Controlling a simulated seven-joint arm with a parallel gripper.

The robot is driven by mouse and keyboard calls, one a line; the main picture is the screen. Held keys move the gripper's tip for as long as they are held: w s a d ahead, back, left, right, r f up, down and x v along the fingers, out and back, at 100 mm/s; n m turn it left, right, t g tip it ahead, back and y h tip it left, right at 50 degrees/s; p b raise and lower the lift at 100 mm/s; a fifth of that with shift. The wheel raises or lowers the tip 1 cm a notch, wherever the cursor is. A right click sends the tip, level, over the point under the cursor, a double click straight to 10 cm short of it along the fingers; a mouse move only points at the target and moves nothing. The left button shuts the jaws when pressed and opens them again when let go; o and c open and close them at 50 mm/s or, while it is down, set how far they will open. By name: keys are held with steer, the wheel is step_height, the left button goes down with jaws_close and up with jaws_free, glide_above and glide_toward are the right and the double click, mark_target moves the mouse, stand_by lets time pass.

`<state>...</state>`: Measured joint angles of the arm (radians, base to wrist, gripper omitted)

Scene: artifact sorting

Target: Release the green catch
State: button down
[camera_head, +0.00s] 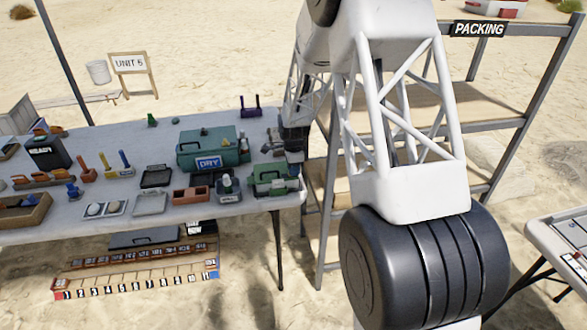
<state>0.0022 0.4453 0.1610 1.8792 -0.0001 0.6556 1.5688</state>
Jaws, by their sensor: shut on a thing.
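My gripper (293,158) points down at the right end of the long table, right by a small green box-like device (268,180). The fingers are shut at the device's upper right side. They seem to hold the green catch there, but the catch is too small and too covered by the gripper to make out. A larger green case (215,150) with a "DRY" label sits just left of the gripper, apart from it.
A grey labelled holder (228,188) and a reddish-brown tray (191,195) stand left of the device. A purple two-pronged piece (250,108) stands behind. The packing shelf (440,105) rises right of the table. Several small tools crowd the table's left half.

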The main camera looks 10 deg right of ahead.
mark_target(287, 176)
steer(key=shift+a, duration=1.3)
steer(key=c, duration=1)
jaws_free()
step_height(287, 176, up, 8)
